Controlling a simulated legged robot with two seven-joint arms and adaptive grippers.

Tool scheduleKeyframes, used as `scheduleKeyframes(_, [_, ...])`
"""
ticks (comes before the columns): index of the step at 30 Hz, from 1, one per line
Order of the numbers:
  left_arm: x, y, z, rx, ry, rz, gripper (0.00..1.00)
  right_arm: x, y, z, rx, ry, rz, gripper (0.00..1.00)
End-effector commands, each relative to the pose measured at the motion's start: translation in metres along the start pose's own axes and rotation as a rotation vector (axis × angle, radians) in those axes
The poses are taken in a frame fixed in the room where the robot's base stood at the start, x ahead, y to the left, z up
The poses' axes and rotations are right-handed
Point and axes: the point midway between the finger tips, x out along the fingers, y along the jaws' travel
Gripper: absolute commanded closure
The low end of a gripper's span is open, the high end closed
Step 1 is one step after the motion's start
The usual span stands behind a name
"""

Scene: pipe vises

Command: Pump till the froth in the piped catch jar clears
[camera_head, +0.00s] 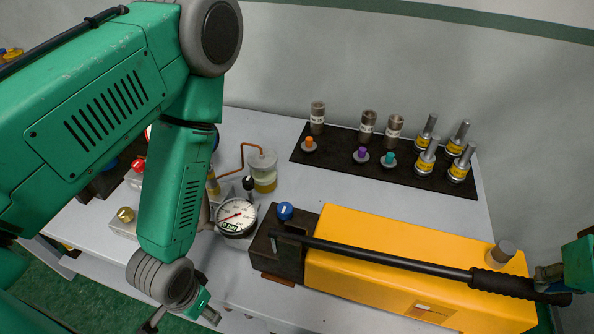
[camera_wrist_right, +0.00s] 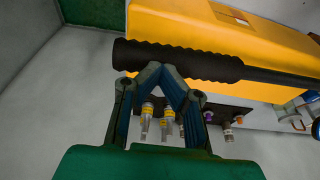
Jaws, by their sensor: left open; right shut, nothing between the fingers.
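The catch jar (camera_head: 264,180) stands at the back of the bench, with yellowish liquid low in it and a pale upper part; I cannot tell froth at this size. A bent copper pipe (camera_head: 238,150) runs to it. The yellow pump (camera_head: 400,262) lies at front right, its black lever (camera_head: 390,258) low along its top and ending in a ribbed grip (camera_head: 505,285). My right gripper (camera_wrist_right: 160,72) is shut and empty, its tips at the grip; contact is unclear. It partly shows at the right edge of the head view. My left gripper (camera_head: 183,318) is open and empty at the bench's front edge.
A round dial gauge (camera_head: 237,217) and a blue knob (camera_head: 285,211) sit by the pump's left end. A black mat (camera_head: 330,157) behind holds several metal fittings and coloured plugs. My left arm hides much of the left side. The bench between mat and pump is clear.

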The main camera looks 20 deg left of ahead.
Motion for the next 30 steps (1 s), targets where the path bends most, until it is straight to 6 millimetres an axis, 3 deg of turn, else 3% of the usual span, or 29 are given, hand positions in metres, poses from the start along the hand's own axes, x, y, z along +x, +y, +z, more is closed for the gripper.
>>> scheduleKeyframes(15, [0.018,0.0,0.001,0.0,0.0,0.0,0.49,0.041,0.005,0.011,-0.001,-0.002,0.001,1.0])
scheduleKeyframes(26, [0.015,0.0,0.001,0.0,0.0,0.0,0.49,0.042,0.005,0.012,0.0,-0.009,0.001,1.0])
scheduleKeyframes(30, [-0.005,0.0,0.0,0.0,0.0,0.0,0.49,0.025,0.004,0.009,0.0,-0.009,0.001,1.0])
